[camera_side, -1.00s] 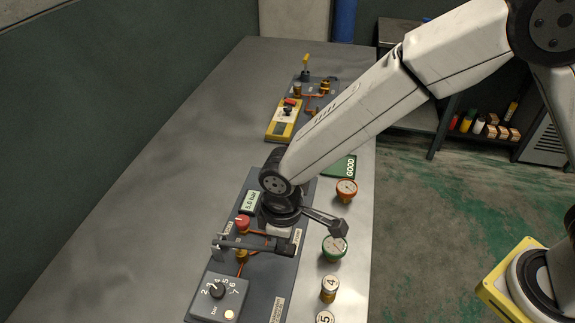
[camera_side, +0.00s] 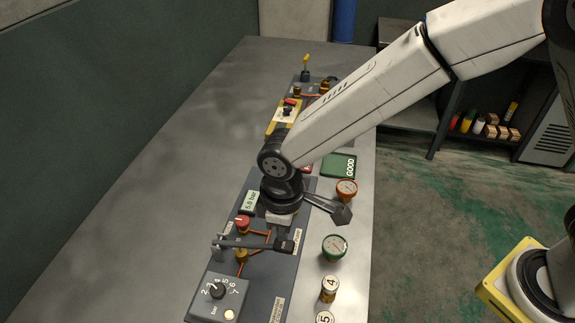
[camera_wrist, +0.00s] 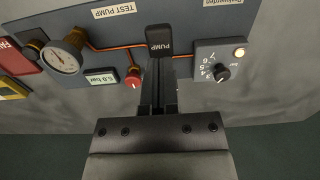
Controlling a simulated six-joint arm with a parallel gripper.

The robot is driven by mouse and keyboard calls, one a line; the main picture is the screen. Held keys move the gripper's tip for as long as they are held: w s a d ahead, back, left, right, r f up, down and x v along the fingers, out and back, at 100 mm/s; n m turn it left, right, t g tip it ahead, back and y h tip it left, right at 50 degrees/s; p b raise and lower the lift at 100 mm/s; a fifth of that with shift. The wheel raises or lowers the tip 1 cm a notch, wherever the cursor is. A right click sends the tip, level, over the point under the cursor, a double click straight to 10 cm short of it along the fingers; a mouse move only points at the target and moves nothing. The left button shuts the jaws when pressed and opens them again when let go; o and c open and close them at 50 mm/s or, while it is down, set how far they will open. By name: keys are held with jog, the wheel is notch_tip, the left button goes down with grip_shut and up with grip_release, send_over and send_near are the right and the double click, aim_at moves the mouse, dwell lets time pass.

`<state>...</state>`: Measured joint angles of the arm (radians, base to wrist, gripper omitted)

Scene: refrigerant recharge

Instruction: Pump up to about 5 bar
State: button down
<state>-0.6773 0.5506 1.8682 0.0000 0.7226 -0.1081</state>
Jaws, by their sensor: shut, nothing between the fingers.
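The pump lever (camera_side: 250,244) is a dark bar across the test-pump panel; its black end pad marked PUMP (camera_wrist: 159,41) shows in the wrist view. My gripper (camera_side: 278,235) is shut and empty, just over the lever's pad end in the side view; whether it touches cannot be told. Its fingers also show below the pad in the wrist view (camera_wrist: 158,92). The digital display (camera_side: 249,202) reads 5.0 bar, and it shows in the wrist view too (camera_wrist: 101,78). A round brass gauge (camera_wrist: 62,55) stands beside it; my arm hides it in the side view.
A red knob (camera_side: 243,222) sits near the lever. A grey box with a numbered dial (camera_side: 217,290) is at the front. Green (camera_side: 336,248) and orange (camera_side: 346,190) gauges and a canister marked 4 (camera_side: 329,289) stand to the right. The table's left side is clear.

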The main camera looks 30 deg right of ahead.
jog(key=shift+r, duration=0.15)
jog(key=shift+r, duration=2.35)
jog(key=s+d+m+t, duration=0.1)
jog(key=s+d+m, duration=0.1)
jog(key=d, duration=0.7)
jog(key=s+d+f+m, duration=0.1)
jog(key=d+m, duration=0.3)
jog(key=d, duration=0.5)
jog(key=s+d+m+t, duration=0.1)
jog(key=s+d+m, duration=0.2)
jog(key=d, duration=0.6)
jog(key=shift+d+f+t, duration=0.3)
jog(key=shift+f, duration=0.05)
